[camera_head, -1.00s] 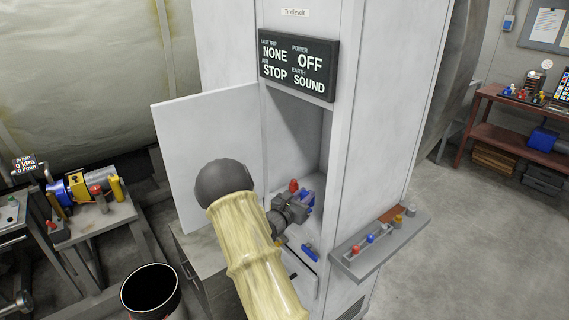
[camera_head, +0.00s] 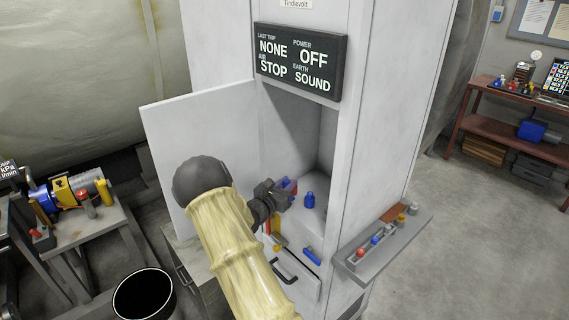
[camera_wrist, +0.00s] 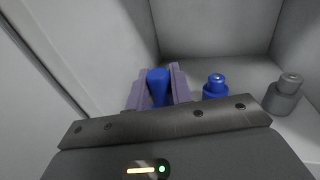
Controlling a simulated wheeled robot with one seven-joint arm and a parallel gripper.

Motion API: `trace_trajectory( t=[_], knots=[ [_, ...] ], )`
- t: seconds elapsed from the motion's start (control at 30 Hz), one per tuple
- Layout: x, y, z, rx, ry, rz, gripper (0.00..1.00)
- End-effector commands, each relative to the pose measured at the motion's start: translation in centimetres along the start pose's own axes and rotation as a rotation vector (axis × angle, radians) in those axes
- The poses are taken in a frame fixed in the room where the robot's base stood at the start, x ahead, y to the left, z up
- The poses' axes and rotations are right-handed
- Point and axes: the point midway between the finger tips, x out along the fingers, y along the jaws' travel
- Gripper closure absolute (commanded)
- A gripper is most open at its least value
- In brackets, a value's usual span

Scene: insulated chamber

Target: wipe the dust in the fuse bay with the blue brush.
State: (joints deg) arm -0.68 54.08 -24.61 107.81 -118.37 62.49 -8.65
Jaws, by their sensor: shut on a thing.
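My gripper (camera_head: 286,187) is inside the open fuse bay (camera_head: 325,170) of the tall white cabinet. In the wrist view its two purple-grey fingers (camera_wrist: 157,88) are shut on a blue rounded handle, which I take to be the blue brush (camera_wrist: 158,86). The brush's bristles are hidden. A blue capped piece (camera_wrist: 215,88) stands on the bay floor to the right of the fingers, apart from them. It also shows in the head view (camera_head: 309,200). A grey capped piece (camera_wrist: 285,95) stands farther right. I cannot make out any dust.
The bay's white door (camera_head: 185,130) stands open on the left. A blue handle-like piece (camera_head: 312,256) is on the front below the bay, above a drawer with a dark handle (camera_head: 285,272). A grey side shelf (camera_head: 385,248) juts out right. A black bin (camera_head: 145,296) stands on the floor.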

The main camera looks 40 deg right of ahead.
Motion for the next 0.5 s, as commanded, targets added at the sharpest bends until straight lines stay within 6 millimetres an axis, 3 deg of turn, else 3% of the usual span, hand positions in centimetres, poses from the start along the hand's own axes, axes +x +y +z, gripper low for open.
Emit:
trace_trajectory(
  t=[0.03,0.5],
  knots=[
    [0.0,-0.1,1.6,0.005,-0.004,-0.001,1.00],
    [0.1,-0.2,5.5,0.004,-0.004,-0.002,1.00]
  ],
)
